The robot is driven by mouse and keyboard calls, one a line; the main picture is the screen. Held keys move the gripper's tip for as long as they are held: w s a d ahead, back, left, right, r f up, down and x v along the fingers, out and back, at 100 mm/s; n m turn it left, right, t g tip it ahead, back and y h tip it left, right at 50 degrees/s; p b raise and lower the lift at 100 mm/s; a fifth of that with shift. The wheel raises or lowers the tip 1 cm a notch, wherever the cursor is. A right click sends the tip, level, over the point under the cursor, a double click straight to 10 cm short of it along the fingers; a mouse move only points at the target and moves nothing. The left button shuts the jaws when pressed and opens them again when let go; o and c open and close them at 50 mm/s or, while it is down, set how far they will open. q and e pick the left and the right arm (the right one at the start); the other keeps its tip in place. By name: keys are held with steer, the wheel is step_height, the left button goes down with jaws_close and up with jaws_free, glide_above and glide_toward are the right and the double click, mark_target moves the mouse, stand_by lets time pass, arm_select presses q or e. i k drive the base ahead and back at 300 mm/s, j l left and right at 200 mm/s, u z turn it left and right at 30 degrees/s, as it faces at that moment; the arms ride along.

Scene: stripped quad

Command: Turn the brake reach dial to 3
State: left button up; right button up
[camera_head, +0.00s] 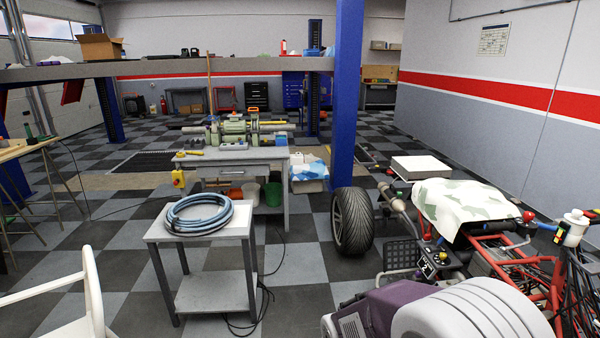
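The stripped quad (510,258), with a red tube frame, fills the lower right of the head view. A white and green patterned cloth (452,203) lies over its middle. A red knob-like part (528,216) and a white cylindrical part with blue fittings (572,228) show at its right side. A small dark unit with yellow and light parts (434,262) sits near the quad's middle. I cannot make out the brake reach dial or its numbers at this size. Neither of my grippers is in view.
A grey side table (200,234) carries a coiled blue hose (199,214). A workbench (240,158) stands behind it. A blue post (346,95) rises beyond the quad's black tyre (352,221). A dark cable (262,300) lies on the checkered floor. White tubing (92,295) shows lower left.

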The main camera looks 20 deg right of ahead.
mark_target(528, 216)
steer(key=i+l+z, duration=0.2)
steer(key=i+z, duration=0.55)
steer(key=i, duration=0.3)
steer(key=i+j+z, duration=0.1)
steer(key=i+z, duration=0.3)
steer(key=i+j+z, duration=0.35)
steer(key=i, duration=0.25)
steer(key=i+z, duration=0.3)
steer(key=z, duration=0.2)
steer(key=i+z, duration=0.45)
steer(key=i+j+z, duration=0.2)
steer(key=z, duration=0.3)
